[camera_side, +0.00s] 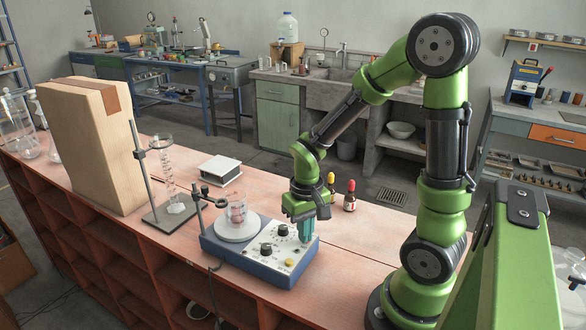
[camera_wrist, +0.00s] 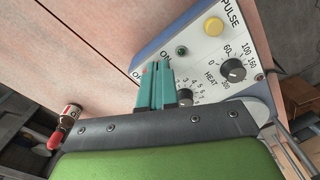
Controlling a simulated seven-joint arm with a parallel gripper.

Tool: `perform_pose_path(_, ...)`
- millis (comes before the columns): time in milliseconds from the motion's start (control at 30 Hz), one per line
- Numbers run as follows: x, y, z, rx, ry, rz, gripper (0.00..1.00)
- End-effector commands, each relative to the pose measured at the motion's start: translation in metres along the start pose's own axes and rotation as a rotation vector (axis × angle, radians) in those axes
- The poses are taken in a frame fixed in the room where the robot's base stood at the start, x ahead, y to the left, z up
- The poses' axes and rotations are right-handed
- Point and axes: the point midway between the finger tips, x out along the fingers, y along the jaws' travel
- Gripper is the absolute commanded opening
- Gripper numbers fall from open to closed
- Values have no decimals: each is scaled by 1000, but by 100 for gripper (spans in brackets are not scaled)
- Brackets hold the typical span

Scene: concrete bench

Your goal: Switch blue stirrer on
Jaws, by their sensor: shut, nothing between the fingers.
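The blue stirrer (camera_side: 245,262) stands on the bench with a white plate and a small glass beaker (camera_side: 237,214) on it. Its panel also shows in the wrist view (camera_wrist: 205,52), with a yellow PULSE button (camera_wrist: 214,27), a dark green round lamp (camera_wrist: 181,50), a HEAT knob (camera_wrist: 233,70) and a second knob partly behind the fingers. My gripper (camera_side: 306,238) is shut and empty, pointing down at the right end of the panel. In the wrist view its teal fingertips (camera_wrist: 158,66) cover most of the ON/OFF area. A small red part (camera_wrist: 150,66) shows there; contact cannot be told.
A red-capped bottle (camera_side: 350,198) and a yellow-capped bottle (camera_side: 331,181) stand behind my gripper. A stand with a glass column (camera_side: 168,170), a white box (camera_side: 220,170) and a tall cardboard box (camera_side: 90,145) are farther left.

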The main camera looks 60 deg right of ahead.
Motion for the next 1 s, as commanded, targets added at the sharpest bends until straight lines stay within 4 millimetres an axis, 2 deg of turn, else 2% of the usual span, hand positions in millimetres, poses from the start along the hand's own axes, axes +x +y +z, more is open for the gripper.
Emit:
perform_pose_path(367, 1, 0, 0, -1, 2, 0, 0)
perform_pose_path(1000, -50, 0, -1, -1, 4, 0, 0)
